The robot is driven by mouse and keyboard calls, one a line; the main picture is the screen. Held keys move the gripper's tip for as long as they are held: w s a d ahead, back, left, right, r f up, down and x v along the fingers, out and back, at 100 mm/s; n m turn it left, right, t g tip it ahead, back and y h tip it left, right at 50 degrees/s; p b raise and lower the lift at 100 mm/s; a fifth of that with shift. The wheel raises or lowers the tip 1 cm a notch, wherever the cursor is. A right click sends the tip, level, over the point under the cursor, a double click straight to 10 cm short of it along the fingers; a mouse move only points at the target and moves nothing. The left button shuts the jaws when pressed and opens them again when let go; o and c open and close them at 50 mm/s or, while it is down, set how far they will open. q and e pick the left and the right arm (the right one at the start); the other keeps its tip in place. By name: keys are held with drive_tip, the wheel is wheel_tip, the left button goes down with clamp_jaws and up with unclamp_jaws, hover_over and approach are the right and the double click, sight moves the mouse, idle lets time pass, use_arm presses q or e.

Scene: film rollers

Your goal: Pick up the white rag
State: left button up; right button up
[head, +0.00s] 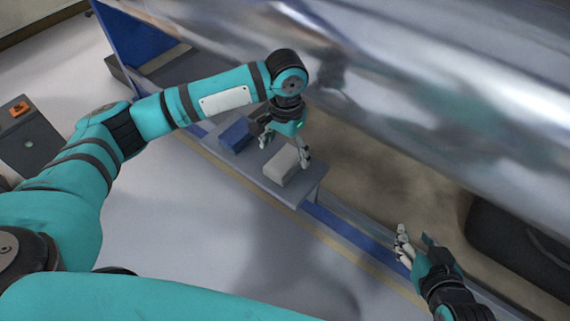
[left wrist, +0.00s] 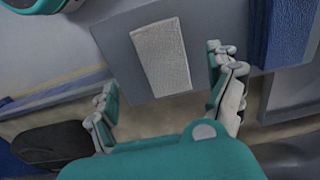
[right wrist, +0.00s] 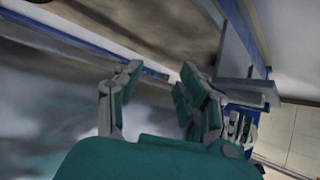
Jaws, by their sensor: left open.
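The white rag (head: 283,166) is a folded block lying on a small grey shelf (head: 310,186). My left gripper (head: 284,150) is open above the shelf, its fingers on either side of the rag's far end in the head view. In the left wrist view the rag (left wrist: 162,57) lies flat on the grey surface, ahead of and between the spread fingers (left wrist: 160,75); none visibly grips it. My right gripper (head: 404,245) is open and empty, away from the shelf at lower right. Its spread fingers also show in the right wrist view (right wrist: 158,80).
A blue folded cloth (head: 236,135) lies on the shelf left of the white rag and also shows in the left wrist view (left wrist: 286,35). A large shiny metal roller (head: 420,90) fills the upper right. A blue rail (head: 340,226) runs by the shelf.

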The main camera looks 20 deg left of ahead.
sight(285, 160)
use_arm(q)
wheel_tip(285, 160, down, 3)
drive_tip(key=shift+w+a+r+b, duration=0.15)
drive_tip(key=shift+b, duration=0.6)
wheel_tip(285, 160, down, 2)
drive_tip(key=shift+f+b, duration=0.15)
drive_tip(key=shift+b, duration=0.4)
drive_tip(key=shift+f, duration=0.1)
use_arm(e)
drive_tip(key=w+a+r+t+y, duration=0.1)
drive_tip(key=w+r+t, duration=0.1)
drive_tip(key=r, duration=0.3)
drive_tip(key=w+a+r+t+y, duration=0.1)
drive_tip(key=w+r+t, duration=0.1)
drive_tip(key=r+t, duration=0.3)
drive_tip(key=shift+w+a+r, duration=0.2)
drive_tip(key=shift+w+a, duration=0.2)
use_arm(q)
drive_tip(key=shift+c, duration=0.3)
drive_tip(key=c, duration=1.1)
